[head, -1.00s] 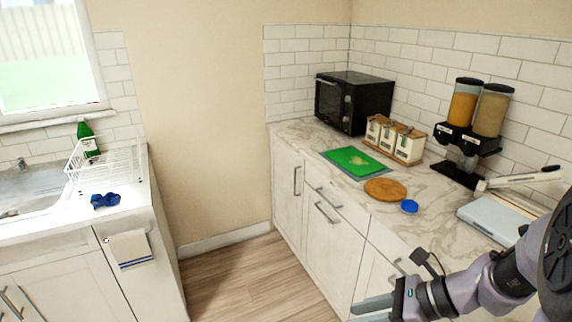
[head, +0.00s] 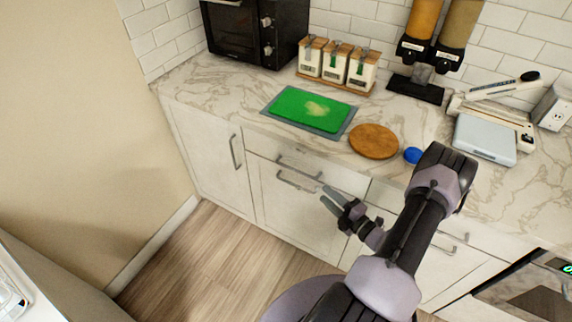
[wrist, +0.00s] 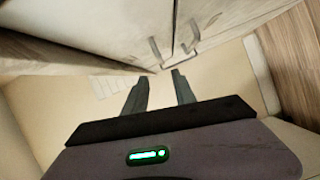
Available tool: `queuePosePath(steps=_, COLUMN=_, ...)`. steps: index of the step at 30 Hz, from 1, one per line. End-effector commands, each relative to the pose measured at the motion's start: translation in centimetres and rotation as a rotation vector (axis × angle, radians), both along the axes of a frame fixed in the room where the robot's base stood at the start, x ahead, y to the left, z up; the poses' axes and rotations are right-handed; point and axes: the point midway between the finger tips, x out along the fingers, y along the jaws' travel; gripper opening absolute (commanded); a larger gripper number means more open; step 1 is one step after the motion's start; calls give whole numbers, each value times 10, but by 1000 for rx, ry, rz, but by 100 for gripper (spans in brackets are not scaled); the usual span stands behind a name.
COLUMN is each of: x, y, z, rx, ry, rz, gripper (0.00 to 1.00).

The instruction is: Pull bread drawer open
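A narrow white drawer front (head: 268,161) sits under the counter, with a larger white front (head: 290,210) below it. Each has a metal bar handle: the upper handle (head: 299,168) and the lower handle (head: 297,182). No label shows which is the bread drawer. Both fronts look closed. My gripper (head: 325,194) is open and empty, just right of the lower handle in the head view. In the wrist view my gripper (wrist: 158,76) has its fingers apart, with two bar handles (wrist: 155,51) (wrist: 193,37) just beyond the fingertips. No contact is visible.
The counter (head: 215,100) holds a green board (head: 310,108), a round wooden board (head: 374,141), a blue lid (head: 413,155), a black microwave (head: 240,30) and a scale (head: 485,138). The wood floor (head: 205,265) in front is clear. A wall (head: 70,130) stands left.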

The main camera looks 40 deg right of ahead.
Motion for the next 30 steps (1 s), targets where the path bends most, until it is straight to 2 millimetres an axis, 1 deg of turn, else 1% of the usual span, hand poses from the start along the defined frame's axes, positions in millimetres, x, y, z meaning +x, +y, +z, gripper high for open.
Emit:
queuePosePath(steps=1, x=14, y=2, z=-4, rx=-1, ry=0, rz=8, gripper=32)
queuePosePath(steps=3, x=35, y=3, z=-6, rx=-2, ry=0, rz=10, gripper=32)
queuePosePath(steps=6, x=64, y=3, z=-8, rx=-4, ry=-1, rz=10, gripper=32)
queuePosePath(steps=12, x=113, y=4, z=-11, rx=-5, ry=-1, rz=10, gripper=32)
queuePosePath(steps=15, x=131, y=3, z=-12, rx=-5, ry=-1, rz=9, gripper=32)
queuePosePath(steps=18, x=144, y=3, z=-12, rx=-3, ry=0, rz=8, gripper=32)
queuePosePath(steps=21, x=151, y=3, z=-12, rx=-4, ry=1, rz=8, gripper=32)
queuePosePath(steps=29, x=152, y=3, z=-11, rx=-4, ry=1, rz=7, gripper=32)
queuePosePath(steps=30, x=152, y=3, z=-11, rx=-4, ry=1, rz=7, gripper=27)
